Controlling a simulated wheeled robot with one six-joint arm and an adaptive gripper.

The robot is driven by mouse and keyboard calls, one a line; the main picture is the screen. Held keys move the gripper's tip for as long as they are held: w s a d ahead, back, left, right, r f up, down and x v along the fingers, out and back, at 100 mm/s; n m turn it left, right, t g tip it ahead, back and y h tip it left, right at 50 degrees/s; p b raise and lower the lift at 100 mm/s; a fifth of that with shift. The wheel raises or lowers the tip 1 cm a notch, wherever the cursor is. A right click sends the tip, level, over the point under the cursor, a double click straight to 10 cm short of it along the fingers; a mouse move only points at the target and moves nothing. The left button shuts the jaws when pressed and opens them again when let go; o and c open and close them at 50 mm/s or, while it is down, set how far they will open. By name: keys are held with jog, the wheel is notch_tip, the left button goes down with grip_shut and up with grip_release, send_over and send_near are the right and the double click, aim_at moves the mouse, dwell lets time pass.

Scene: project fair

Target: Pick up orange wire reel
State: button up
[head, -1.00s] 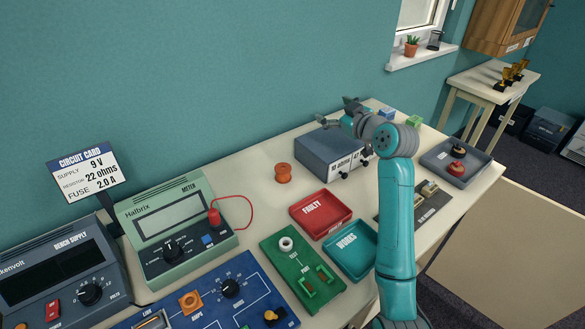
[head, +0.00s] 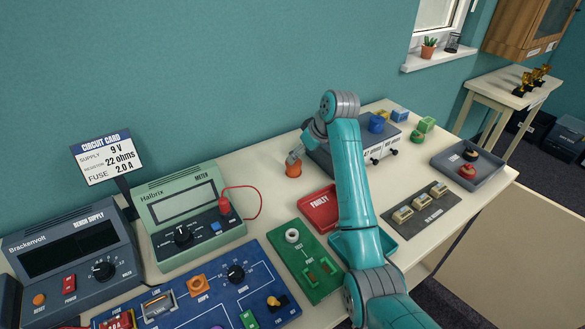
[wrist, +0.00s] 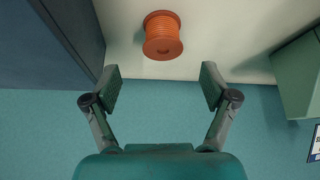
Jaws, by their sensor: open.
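The orange wire reel (head: 293,168) stands upright on the bench near the wall, between the green meter and the grey box. My gripper (head: 295,156) is just above and beside it in the head view and partly covers it. In the wrist view the reel (wrist: 163,36) lies beyond the fingertips, roughly centred between them. My gripper (wrist: 158,86) is open and empty there, with both fingers spread wide. The fingers are apart from the reel.
The grey box (head: 327,160) stands close to the right of the reel, under my arm. The green meter (head: 180,215) is to the left with a red lead. A red FAULTY tray (head: 318,212), a teal tray (head: 388,243) and a green board (head: 305,265) lie in front.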

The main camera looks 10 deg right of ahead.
aim_at(294, 168)
jog(key=shift+x, duration=3.45)
jog(key=shift+a, duration=0.2)
jog(key=c, duration=1.3)
jog(key=shift+r, duration=0.15)
jog(key=shift+c, duration=0.2)
